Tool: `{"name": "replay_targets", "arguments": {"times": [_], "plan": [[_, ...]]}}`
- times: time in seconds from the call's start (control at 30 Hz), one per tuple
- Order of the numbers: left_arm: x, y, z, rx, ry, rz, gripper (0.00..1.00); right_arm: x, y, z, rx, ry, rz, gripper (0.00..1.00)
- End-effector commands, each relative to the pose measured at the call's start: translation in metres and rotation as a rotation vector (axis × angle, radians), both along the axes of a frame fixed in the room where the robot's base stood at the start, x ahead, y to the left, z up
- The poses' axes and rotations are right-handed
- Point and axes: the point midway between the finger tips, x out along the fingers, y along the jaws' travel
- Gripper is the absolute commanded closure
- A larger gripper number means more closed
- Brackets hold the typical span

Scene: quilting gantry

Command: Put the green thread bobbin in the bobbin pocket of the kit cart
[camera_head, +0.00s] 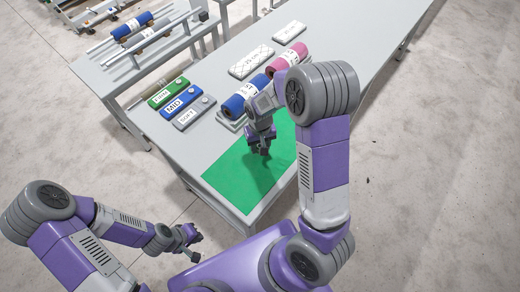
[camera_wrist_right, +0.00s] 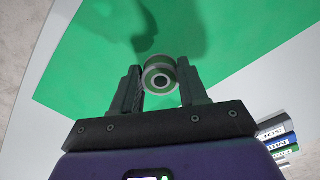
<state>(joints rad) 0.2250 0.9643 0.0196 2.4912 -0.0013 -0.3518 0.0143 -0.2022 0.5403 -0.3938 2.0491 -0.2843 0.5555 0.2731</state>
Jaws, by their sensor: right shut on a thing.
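The green thread bobbin (camera_wrist_right: 160,76), seen end-on with a pale rim and dark hub, sits between the fingertips of my right gripper (camera_wrist_right: 159,88) in the right wrist view. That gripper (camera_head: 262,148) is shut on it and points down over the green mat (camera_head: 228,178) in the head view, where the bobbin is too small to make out. My left gripper (camera_head: 197,247) is empty at the lower left, off the table, with its fingers apart. I cannot identify the kit cart or its bobbin pocket in either view.
Green, blue and grey labelled blocks (camera_head: 174,105) lie at the table's left edge. Blue (camera_head: 240,97) and pink (camera_head: 287,59) rolls and white packs (camera_head: 251,62) lie behind the mat. A grey rack (camera_head: 150,50) with a blue roll stands at the upper left. The right floor is clear.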

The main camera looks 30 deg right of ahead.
Motion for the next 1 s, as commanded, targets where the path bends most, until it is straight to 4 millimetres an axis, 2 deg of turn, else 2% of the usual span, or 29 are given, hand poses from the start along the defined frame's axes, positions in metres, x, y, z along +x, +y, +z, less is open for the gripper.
{"name": "replay_targets", "arguments": {"times": [0.27,0.67,0.7,0.83,1.0], "plan": [[0.0,0.0,-0.005,0.0,-0.001,0.0,1.0,-0.001,0.0,-0.035,0.001,0.004,0.0,0.85],[0.0,0.0,-0.009,0.0,-0.001,0.0,1.0,0.0,0.0,-0.041,0.001,0.0,-0.001,0.85],[0.0,0.0,-0.008,0.0,-0.001,0.0,1.0,0.0,0.0,-0.04,0.001,0.0,-0.001,0.51],[0.0,0.0,-0.008,0.0,-0.001,0.0,1.0,0.0,0.0,-0.039,0.0,0.0,-0.001,0.31],[0.0,0.0,-0.008,0.0,-0.001,0.0,1.0,0.0,0.0,-0.039,0.0,0.001,-0.001,0.31]]}}
